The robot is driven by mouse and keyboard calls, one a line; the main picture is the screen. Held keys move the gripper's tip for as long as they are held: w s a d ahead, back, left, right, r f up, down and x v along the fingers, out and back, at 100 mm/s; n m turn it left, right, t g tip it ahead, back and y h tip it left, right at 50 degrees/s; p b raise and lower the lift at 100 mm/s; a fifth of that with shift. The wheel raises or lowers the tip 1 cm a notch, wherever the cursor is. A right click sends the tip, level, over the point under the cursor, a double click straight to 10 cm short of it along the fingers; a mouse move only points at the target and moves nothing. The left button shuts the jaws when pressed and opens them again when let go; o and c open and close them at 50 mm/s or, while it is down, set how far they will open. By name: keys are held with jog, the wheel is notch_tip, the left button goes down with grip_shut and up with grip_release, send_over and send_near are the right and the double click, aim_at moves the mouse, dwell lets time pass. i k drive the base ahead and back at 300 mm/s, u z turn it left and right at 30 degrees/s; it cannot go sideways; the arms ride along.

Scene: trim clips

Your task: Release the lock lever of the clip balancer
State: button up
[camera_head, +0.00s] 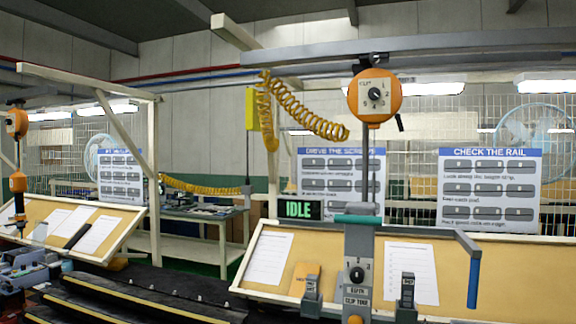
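The clip balancer (363,98) is a round orange reel with a grey dial face, hanging from an overhead rail right of centre. A grey cable or rod runs down from the reel to the grey clip tool (357,248), which has a teal top bar, a dial and a label. A grey arm ending in a blue grip (473,283) reaches out to the right. My gripper does not show.
Behind the clip tool stands a slanted board (510,285) with papers. Small grey blocks (407,290) flank the tool. A yellow coiled hose (305,108) hangs left of the balancer. Dark rails (130,300) run along the lower left.

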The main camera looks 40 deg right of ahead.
aim_at(397, 116)
jog(key=k, duration=0.45)
jog(key=z, duration=0.95)
jog(key=i, duration=0.75)
